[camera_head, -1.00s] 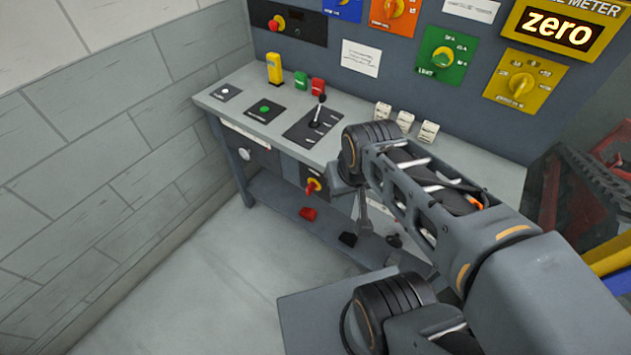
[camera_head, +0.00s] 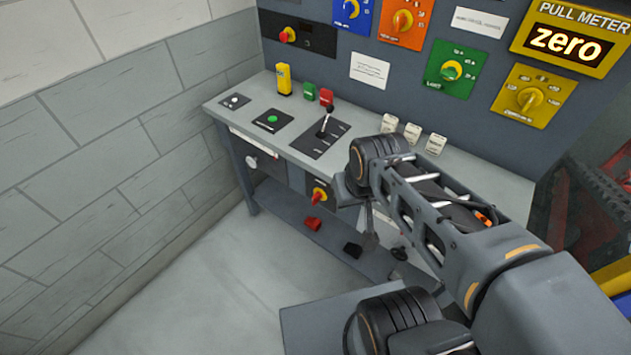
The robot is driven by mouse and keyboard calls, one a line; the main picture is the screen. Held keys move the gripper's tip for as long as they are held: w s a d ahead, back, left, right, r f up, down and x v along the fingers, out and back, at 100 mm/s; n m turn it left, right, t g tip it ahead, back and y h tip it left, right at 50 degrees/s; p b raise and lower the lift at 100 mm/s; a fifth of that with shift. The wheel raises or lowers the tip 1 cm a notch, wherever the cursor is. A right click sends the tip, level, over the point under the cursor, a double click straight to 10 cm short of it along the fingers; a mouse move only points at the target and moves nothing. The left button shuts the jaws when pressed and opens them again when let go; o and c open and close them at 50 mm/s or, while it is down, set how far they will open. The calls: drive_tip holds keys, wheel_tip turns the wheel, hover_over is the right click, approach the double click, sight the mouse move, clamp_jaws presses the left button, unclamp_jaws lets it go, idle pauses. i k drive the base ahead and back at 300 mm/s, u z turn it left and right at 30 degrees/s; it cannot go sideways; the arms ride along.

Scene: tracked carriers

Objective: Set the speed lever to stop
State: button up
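A black lever (camera_head: 325,122) stands on a dark plate (camera_head: 308,143) with small white marks, on the grey console top. It leans a little to the back right; its label is too small to read, but it looks like the speed lever. My arm reaches in from the lower right, its elbow at the console's front edge, right of the lever. What seems to be my gripper (camera_head: 369,238) hangs low in front of the console, below and right of the lever and apart from it. It is mostly hidden by my arm, so its fingers cannot be made out.
A green button (camera_head: 272,118), a yellow block (camera_head: 284,79) and a red switch (camera_head: 326,96) stand near the lever. White rockers (camera_head: 413,132) are to its right. A red-yellow knob (camera_head: 320,195) is on the front. The meter (camera_head: 567,43) reads "zero". Floor at left is clear.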

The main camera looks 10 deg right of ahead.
sight(330, 108)
drive_tip(key=k, duration=0.6)
drive_tip(key=u, duration=1)
drive_tip(key=i, duration=1.3)
drive_tip(key=z, duration=0.75)
drive_tip(key=i, duration=0.45)
drive_tip(key=z, duration=0.45)
